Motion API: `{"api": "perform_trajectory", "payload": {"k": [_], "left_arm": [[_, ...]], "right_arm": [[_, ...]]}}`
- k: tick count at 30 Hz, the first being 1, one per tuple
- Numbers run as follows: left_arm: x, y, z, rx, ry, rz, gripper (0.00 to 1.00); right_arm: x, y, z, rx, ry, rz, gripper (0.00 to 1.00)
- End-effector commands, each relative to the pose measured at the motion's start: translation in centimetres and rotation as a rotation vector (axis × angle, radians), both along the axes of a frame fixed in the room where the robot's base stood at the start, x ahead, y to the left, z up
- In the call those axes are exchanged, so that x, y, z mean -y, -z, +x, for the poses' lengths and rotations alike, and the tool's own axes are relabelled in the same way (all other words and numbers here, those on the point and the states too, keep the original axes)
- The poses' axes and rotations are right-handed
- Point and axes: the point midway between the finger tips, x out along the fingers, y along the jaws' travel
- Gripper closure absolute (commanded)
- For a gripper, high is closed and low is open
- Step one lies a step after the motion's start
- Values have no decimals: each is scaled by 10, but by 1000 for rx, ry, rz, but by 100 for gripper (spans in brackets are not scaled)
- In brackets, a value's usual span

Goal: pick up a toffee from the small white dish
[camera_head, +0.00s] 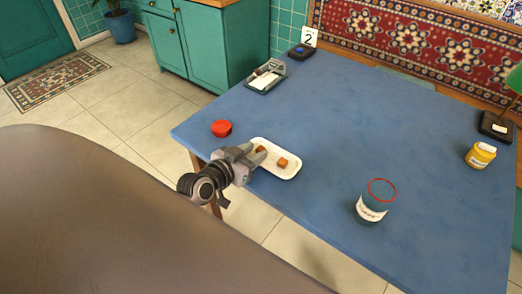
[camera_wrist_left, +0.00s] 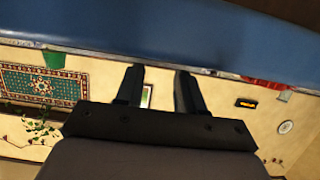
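The small white dish (camera_head: 292,173) lies on the blue table near its left front edge in the head view. One brown toffee (camera_head: 283,162) sits in its middle. Another toffee (camera_head: 261,149) shows at the dish's left end, beside my left gripper's fingers. My left gripper (camera_head: 255,156) reaches in from the left over the dish's left end. In the wrist view its two fingers (camera_wrist_left: 158,76) stand apart with no toffee visible between them. The dish and toffees do not show in that view. I cannot tell whether the fingers touch anything. My right gripper is not in view.
A red round object (camera_head: 221,128) stands left of the dish. A small tray (camera_head: 266,78), a yellow jar (camera_head: 481,155) and a lamp base (camera_head: 495,127) are farther off. The table's middle (camera_head: 350,120) is clear.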

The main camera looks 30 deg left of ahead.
Motion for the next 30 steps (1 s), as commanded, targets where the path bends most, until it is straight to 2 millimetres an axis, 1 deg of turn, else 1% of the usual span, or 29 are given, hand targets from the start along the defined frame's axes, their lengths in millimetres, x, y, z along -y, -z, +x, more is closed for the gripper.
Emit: {"api": "perform_trajectory", "payload": {"k": [1,4,11,12,14,15,16,26,30], "left_arm": [[0,1,5,1,0,-1,62],[1,3,11,0,0,0,62],[1,3,12,0,1,0,62],[1,3,12,0,1,0,65],[1,3,12,0,1,0,85],[1,3,12,0,1,0,98],[1,3,11,0,0,0,100],[1,3,11,0,0,0,100],[1,-2,12,0,1,0,100]], "right_arm": [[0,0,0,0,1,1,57],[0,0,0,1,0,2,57],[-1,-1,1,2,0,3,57],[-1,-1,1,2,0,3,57],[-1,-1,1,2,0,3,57],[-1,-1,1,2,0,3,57],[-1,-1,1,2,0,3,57],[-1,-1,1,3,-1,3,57],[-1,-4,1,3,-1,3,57]]}}
